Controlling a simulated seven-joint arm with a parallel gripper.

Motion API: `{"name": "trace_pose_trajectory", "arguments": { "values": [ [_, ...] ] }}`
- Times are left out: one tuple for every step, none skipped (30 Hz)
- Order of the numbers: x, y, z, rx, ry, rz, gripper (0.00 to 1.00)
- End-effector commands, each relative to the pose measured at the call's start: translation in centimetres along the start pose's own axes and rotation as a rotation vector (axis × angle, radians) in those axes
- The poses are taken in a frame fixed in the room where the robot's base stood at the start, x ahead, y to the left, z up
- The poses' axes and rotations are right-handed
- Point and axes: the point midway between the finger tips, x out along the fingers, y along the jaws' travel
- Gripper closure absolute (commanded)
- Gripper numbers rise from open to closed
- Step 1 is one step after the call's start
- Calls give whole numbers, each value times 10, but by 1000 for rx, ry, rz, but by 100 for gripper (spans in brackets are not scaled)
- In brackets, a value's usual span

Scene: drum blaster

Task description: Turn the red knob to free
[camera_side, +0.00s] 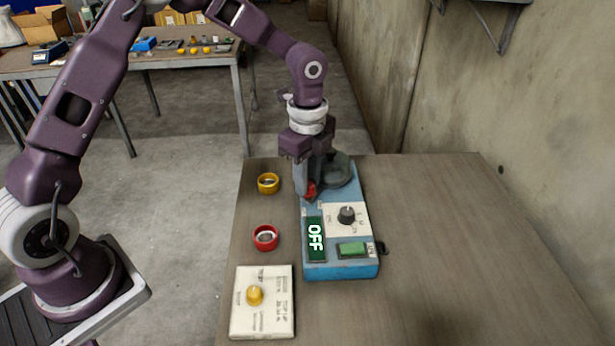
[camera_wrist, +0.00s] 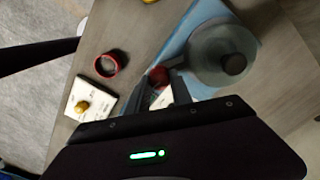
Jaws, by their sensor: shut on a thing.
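The red knob (camera_side: 311,190) sits near the far left part of a blue control box on the table. My gripper (camera_side: 312,178) points down over the box and is shut on the red knob. The gripper's fingers partly hide the knob. In the wrist view the red knob (camera_wrist: 158,76) shows between the fingertips (camera_wrist: 164,84). The blue box (camera_side: 340,268) carries a green display (camera_side: 315,238) reading OFF, a black dial (camera_side: 347,215) on a white plate and a green button (camera_side: 352,249).
A grey round part (camera_side: 342,170) stands on the box right beside my gripper. A yellow ring (camera_side: 268,183), a red ring (camera_side: 265,237) and a white box with a yellow knob (camera_side: 262,315) lie to the left. The table's right side (camera_side: 455,250) is clear, with a wall beyond.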

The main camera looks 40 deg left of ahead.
Motion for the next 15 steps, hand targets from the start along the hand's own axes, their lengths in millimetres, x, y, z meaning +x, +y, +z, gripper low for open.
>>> {"name": "trace_pose_trajectory", "arguments": {
  "values": [
    [0, 0, 0, -20, -1, -1, 100],
    [-1, 0, 0, -36, -1, -1, 100],
    [-1, 0, 0, -61, -1, -1, 100],
    [-1, 0, 0, -83, 0, -2, 100],
    [-1, 0, 0, -105, -1, -2, 100],
    [-1, 0, 0, -138, -1, -3, 100],
    [-1, 0, -1, -163, 0, -3, 100],
    [-1, 0, -1, -190, 0, -3, 100],
    [-1, 0, 0, -227, -1, -3, 100],
    [-1, 0, -1, -255, 0, -3, 100],
    [-1, 0, 0, -285, 0, -2, 100],
    [-1, 0, 0, -322, 0, -3, 100],
    [-1, 0, -1, -351, 0, -3, 100],
    [-1, 0, -1, -380, 0, -3, 100],
    [-1, -1, -1, -418, 0, -4, 100]
  ]
}}
